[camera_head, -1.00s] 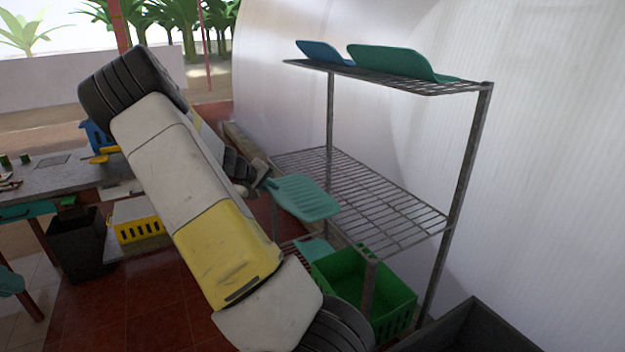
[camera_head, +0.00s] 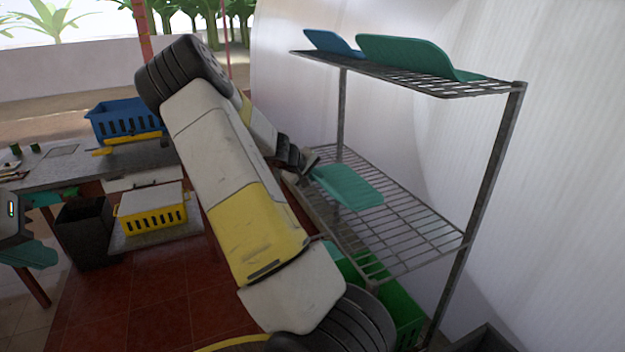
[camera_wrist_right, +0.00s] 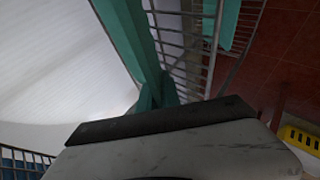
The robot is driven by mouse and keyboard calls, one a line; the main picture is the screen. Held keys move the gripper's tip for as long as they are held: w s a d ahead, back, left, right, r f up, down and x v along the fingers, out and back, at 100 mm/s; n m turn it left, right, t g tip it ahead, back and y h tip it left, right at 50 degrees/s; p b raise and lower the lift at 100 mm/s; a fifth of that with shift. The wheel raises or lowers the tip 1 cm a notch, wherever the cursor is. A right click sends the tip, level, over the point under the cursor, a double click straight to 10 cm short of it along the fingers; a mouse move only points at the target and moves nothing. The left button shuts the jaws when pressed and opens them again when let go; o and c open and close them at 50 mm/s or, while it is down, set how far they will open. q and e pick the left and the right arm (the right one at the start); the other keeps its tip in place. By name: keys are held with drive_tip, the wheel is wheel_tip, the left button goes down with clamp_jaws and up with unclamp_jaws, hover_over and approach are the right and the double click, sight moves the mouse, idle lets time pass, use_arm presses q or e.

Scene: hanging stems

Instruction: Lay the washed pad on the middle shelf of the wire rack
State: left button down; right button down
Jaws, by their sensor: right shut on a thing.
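The teal pad (camera_head: 350,186) is held by one end in my right gripper (camera_head: 310,172), which is shut on it. The pad is nearly flat and appears over the left part of the rack's middle shelf (camera_head: 422,235); I cannot tell whether it touches the wires. In the right wrist view the pad (camera_wrist_right: 128,38) runs up from the gripper beside the wire shelf (camera_wrist_right: 180,45). A dark part of my left gripper (camera_head: 14,230) shows at the left edge, by a teal piece; its jaws are unclear.
The top shelf (camera_head: 430,78) carries a blue pad (camera_head: 330,42) and a green pad (camera_head: 410,55). A green crate (camera_head: 402,315) stands below. Rack post (camera_head: 485,190) stands at the right. The middle shelf's right part is bare. A yellow crate (camera_head: 152,215) is left.

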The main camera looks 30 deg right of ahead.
sight(340, 184)
drive_tip(key=d, duration=0.2)
drive_tip(key=s+d, duration=0.1)
drive_tip(key=d, duration=0.1)
drive_tip(key=s+d, duration=0.1)
drive_tip(key=d, duration=0.1)
drive_tip(key=shift+s+d+f, duration=0.25)
drive_tip(key=shift+d+f, duration=0.1)
drive_tip(key=shift+s+d+f, duration=0.15)
drive_tip(key=shift+d+f, duration=0.1)
drive_tip(key=shift+f, duration=0.45)
drive_tip(key=shift+s+d+f, duration=0.1)
drive_tip(key=shift+d+f, duration=0.15)
drive_tip(key=shift+f, duration=0.8)
drive_tip(key=shift+f, duration=0.1)
drive_tip(key=c, duration=1.6)
unclamp_jaws()
drive_tip(key=shift+o, duration=0.2)
